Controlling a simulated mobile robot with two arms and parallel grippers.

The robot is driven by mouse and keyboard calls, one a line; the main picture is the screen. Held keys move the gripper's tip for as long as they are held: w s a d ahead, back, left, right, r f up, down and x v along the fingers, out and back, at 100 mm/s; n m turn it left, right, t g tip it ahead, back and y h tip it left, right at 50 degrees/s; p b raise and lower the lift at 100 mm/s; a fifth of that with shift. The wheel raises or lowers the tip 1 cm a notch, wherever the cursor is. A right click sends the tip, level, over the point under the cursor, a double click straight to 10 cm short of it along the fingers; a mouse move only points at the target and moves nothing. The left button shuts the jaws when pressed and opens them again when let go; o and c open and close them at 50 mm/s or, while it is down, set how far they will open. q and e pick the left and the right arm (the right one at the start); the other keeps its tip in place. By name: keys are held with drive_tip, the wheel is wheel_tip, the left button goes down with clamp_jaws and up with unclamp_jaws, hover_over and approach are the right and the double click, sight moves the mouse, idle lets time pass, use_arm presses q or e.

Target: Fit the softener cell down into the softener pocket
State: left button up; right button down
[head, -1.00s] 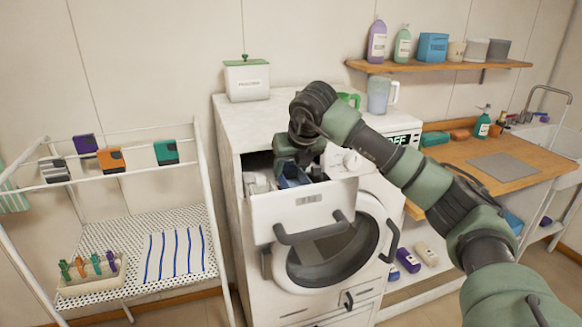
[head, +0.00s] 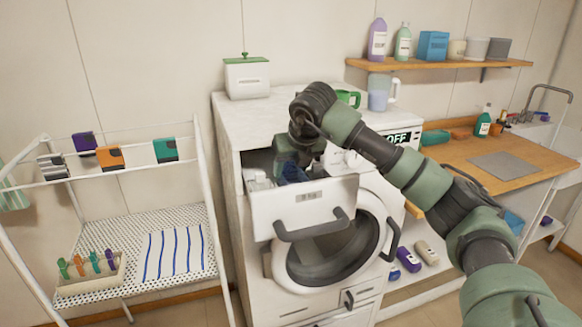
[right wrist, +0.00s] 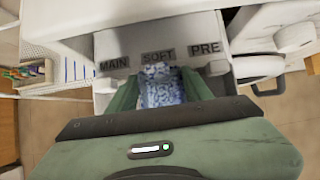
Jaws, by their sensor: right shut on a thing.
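The softener cell (right wrist: 163,92) is a mottled blue block between the two green fingers of my right gripper (right wrist: 160,88), which is shut on it. In the head view my right gripper (head: 296,156) points down over the open detergent drawer (head: 300,208), with the dark blue cell (head: 292,172) at the drawer's opening. In the right wrist view the drawer (right wrist: 125,48) carries the labels MAIN, SOFT and PRE. The cell lines up below the SOFT label. The softener pocket is hidden by the cell and fingers, so its depth in there cannot be told. My left gripper is out of view.
The drawer juts from the white washing machine (head: 250,145), above its round door (head: 330,258). A white lidded box (head: 247,78) and a jug (head: 379,95) stand on top. A drying rack (head: 205,200) stands left, a wooden counter (head: 535,165) right.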

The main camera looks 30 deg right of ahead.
drive_tip(key=shift+f+b, duration=0.85)
drive_tip(key=shift+f, duration=0.3)
drive_tip(key=c, duration=0.5)
unclamp_jaws()
drive_tip(key=shift+s+r, duration=0.1)
drive_tip(key=b+v, duration=0.2)
drive_tip(key=v, duration=0.5)
drive_tip(key=shift+s+a+r, duration=0.1)
drive_tip(key=shift+s+r, duration=0.05)
drive_tip(key=shift+r, duration=0.1)
